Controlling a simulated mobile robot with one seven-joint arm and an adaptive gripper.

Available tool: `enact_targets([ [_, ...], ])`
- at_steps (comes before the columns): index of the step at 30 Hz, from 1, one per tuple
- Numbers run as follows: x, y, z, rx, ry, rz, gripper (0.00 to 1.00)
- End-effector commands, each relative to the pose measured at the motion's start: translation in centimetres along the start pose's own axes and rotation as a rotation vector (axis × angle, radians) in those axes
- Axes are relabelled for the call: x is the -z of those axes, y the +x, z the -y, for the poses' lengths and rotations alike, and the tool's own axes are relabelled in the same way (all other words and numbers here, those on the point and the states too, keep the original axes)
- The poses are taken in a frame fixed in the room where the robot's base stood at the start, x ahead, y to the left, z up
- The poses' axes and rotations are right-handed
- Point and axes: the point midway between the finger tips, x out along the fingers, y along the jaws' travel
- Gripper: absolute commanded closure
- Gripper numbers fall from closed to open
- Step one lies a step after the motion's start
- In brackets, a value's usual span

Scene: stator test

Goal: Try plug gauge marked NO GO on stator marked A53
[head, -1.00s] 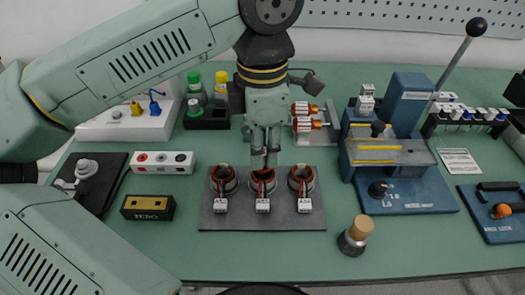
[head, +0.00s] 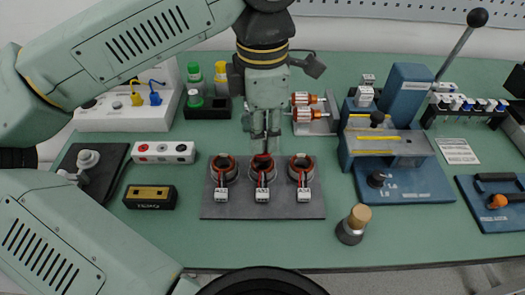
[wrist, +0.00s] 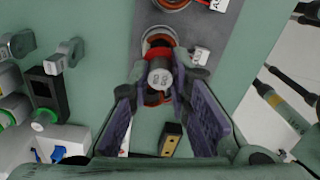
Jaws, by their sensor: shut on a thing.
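Three stators with copper-red windings stand in a row on a dark grey mat (head: 232,211): left (head: 223,170), middle (head: 263,172) and right (head: 302,170). Each has a white tag in front, too small to read surely. My gripper (head: 262,145) points down over the middle stator. In the wrist view its fingers (wrist: 160,78) are shut on the plug gauge (wrist: 160,79), a grey cylinder with a pale round end. Its lettering is not legible. Red shows around it, near a stator's rim. I cannot tell whether its lower end is inside the bore.
A wooden-topped cylinder (head: 354,225) stands front right. A blue lever press (head: 402,165) stands to the right. The bench in front of the mat is clear.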

Motion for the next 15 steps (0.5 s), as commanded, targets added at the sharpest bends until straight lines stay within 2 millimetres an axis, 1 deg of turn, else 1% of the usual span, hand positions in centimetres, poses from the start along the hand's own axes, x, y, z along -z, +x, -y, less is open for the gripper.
enact_targets([
  [5,0.0,-0.4,0.0,-0.001,0.0,0.0,1.0],
  [15,0.0,-3.1,0.0,-0.001,0.0,-0.001,1.0],
])
